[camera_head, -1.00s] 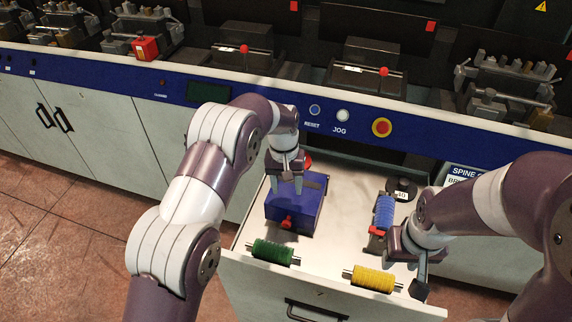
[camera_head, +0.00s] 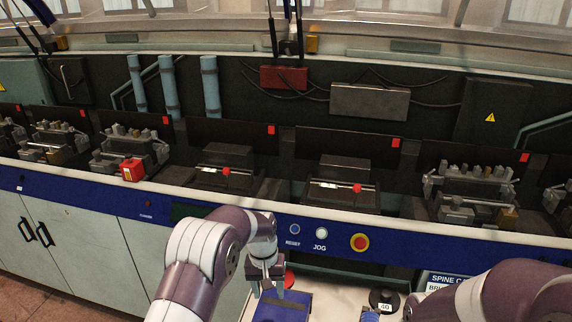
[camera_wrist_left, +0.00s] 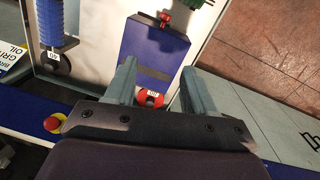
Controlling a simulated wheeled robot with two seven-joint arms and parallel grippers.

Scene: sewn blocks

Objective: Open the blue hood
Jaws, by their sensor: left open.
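A blue box-shaped piece (camera_head: 282,308), which I take as the blue hood, sits in the open drawer at the bottom of the head view, partly cut off. In the left wrist view it (camera_wrist_left: 153,50) shows a dark band across its top and a red knob (camera_wrist_left: 166,20) at its far end. My left gripper (camera_head: 268,287) is above the box's back end. In the wrist view its open fingers (camera_wrist_left: 157,78) stand apart, empty, with a red round labelled piece (camera_wrist_left: 150,98) seen between them. I cannot tell whether they touch the box. My right gripper is cut off.
A panel with a red-and-yellow button (camera_head: 359,243) runs behind the drawer, with machine heads (camera_head: 475,190) beyond. My right arm (camera_head: 500,298) covers the lower right.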

